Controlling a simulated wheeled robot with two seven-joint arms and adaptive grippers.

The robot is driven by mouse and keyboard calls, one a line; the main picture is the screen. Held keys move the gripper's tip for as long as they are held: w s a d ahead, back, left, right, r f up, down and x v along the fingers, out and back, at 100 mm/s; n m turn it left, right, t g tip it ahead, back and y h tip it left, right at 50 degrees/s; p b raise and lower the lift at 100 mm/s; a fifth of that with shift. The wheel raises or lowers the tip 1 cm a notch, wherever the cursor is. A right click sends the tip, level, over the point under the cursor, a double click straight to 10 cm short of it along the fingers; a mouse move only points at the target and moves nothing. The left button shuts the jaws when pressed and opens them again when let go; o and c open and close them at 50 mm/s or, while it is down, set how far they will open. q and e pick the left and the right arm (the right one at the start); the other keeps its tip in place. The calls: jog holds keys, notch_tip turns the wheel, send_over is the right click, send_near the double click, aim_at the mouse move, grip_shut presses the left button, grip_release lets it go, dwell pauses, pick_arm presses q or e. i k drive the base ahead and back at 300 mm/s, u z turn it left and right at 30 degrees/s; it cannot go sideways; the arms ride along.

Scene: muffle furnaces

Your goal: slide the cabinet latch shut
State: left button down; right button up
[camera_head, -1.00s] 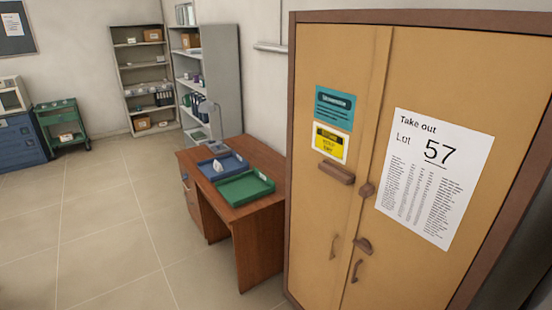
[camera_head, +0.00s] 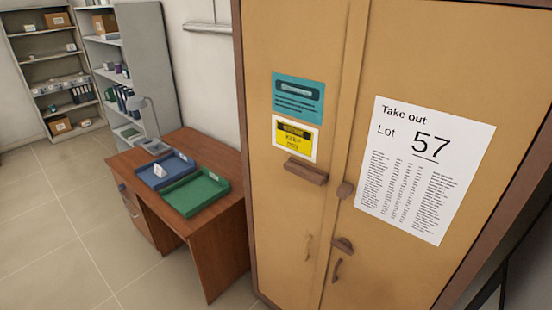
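The tan two-door cabinet (camera_head: 308,50) fills the right half of the head view, its doors closed. The latch has a brown bar (camera_head: 306,171) on the left door, below the yellow label, and a brown catch (camera_head: 345,189) at the edge of the right door. A gap shows between bar and catch; the bar does not reach across the seam. A brown rounded piece (camera_head: 342,245) sits lower on the right door, above a curved handle (camera_head: 336,270). Another handle (camera_head: 308,247) is on the left door. Neither of my grippers is in view.
A wooden desk (camera_head: 222,232) stands left of the cabinet with a blue tray (camera_head: 152,180), a green tray (camera_head: 196,192) and a lamp (camera_head: 146,118). Shelves (camera_head: 150,60) stand behind. The tiled floor (camera_head: 60,240) at left is clear.

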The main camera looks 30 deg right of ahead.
aim_at(317, 179)
jog(key=z, duration=0.45)
jog(key=i, duration=0.7)
jog(key=z, duration=0.95)
jog(key=i, duration=0.3)
jog(key=z, duration=0.35)
